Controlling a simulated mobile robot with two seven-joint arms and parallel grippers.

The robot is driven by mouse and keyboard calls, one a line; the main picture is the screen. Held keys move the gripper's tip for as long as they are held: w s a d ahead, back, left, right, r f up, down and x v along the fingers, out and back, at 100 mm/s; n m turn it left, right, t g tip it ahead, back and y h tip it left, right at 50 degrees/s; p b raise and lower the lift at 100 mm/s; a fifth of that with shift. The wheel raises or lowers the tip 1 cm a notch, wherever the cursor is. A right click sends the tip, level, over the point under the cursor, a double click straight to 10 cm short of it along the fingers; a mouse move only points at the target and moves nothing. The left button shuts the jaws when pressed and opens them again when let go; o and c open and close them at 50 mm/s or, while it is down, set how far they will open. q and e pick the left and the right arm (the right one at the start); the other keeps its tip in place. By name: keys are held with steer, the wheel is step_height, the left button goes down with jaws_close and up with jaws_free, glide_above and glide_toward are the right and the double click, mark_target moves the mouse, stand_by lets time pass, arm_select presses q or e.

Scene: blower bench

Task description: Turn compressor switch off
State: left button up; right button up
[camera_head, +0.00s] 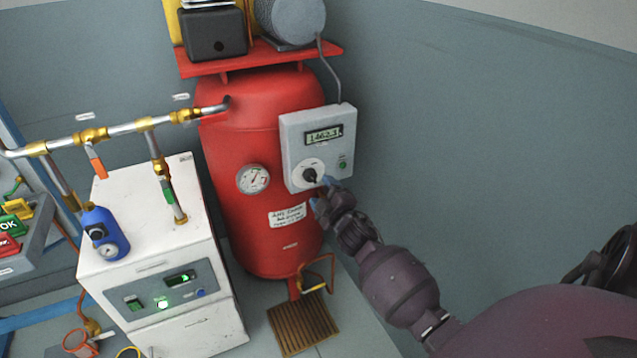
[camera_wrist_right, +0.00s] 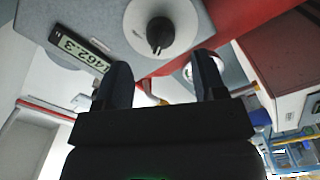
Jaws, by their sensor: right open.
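The compressor is a red upright tank (camera_head: 265,135) with a light grey control box (camera_head: 297,134) on its right side. The box has a display (camera_head: 323,135) reading about 1462.3, a small green light (camera_head: 343,164) and a black rotary switch (camera_head: 310,175) on a white round plate. My right gripper (camera_head: 322,190) is at the lower edge of the box, close to the switch. In the right wrist view the switch (camera_wrist_right: 159,33) sits just beyond the two spread fingertips (camera_wrist_right: 162,75), with nothing between them. I cannot tell whether a finger touches it. My left gripper is out of view.
A pressure gauge (camera_head: 253,179) is on the tank, left of the box. A white cabinet (camera_head: 145,225) with a lit panel stands to the left, under a metal pipe (camera_head: 120,130) with valves. A blue bottle-shaped item (camera_head: 104,235) is at the cabinet. The wall to the right is bare.

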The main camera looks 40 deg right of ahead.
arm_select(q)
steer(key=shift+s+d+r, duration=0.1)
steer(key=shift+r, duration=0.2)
arm_select(e)
steer(key=shift+v, duration=2.35)
steer(key=shift+d, duration=0.1)
arm_select(q)
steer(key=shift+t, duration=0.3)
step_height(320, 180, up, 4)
steer(key=p, duration=0.6)
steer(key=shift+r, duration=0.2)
arm_select(e)
steer(key=s+a+f+m+g+y, duration=0.1)
steer(key=s+a, duration=0.3)
steer(key=s, duration=0.5)
steer(key=s+a+f+m+g+y, duration=0.2)
steer(key=s+a+f+m+g, duration=0.1)
steer(key=s, duration=0.7)
steer(key=s+a+f+m+g+y, duration=0.1)
steer(key=s+a+f+m+g, duration=0.1)
steer(key=s+a, duration=0.5)
steer(key=s+f+m, duration=0.1)
steer(key=s+m, duration=0.1)
steer(key=s, duration=0.1)
steer(key=shift+a, duration=0.25)
